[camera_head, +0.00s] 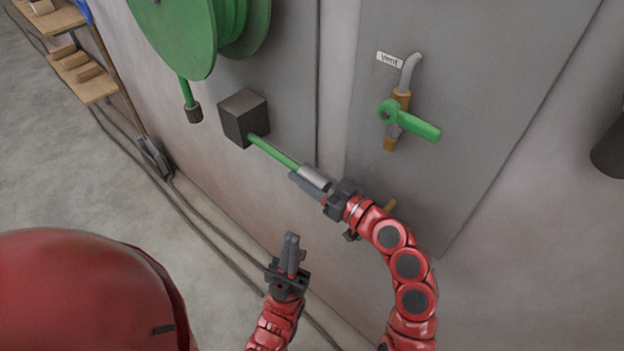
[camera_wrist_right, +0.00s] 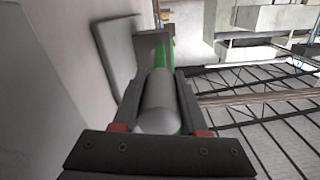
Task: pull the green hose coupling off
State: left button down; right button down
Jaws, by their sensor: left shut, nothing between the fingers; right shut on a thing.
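A silver cylindrical coupling (camera_head: 315,178) sits at the lower right end of a thin green hose or rod (camera_head: 273,152). The green length runs up left to a dark square block (camera_head: 243,117) on the grey panel. My right gripper (camera_head: 309,183) is shut on the silver coupling. In the right wrist view the coupling (camera_wrist_right: 159,102) lies between the two fingers, with green showing behind it by the block. My left gripper (camera_head: 291,245) is shut and empty, below the right one and apart from the coupling.
A green hose reel (camera_head: 181,30) hangs above the block, with a dark-ended hose (camera_head: 193,112) hanging down. A green-handled vent valve (camera_head: 408,118) is on the panel to the right. A shovel (camera_head: 154,157) and a wooden shelf (camera_head: 85,80) stand at left.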

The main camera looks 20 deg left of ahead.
jog(key=c, duration=0.9)
grip_release()
jog(key=shift+r, duration=0.15)
jog(key=o, duration=0.5)
jog(key=shift+w+a, duration=0.1)
jog(key=shift+c, duration=0.2)
jog(key=b+v, duration=0.3)
jog(key=v, duration=1.4)
jog(key=shift+d, duration=0.2)
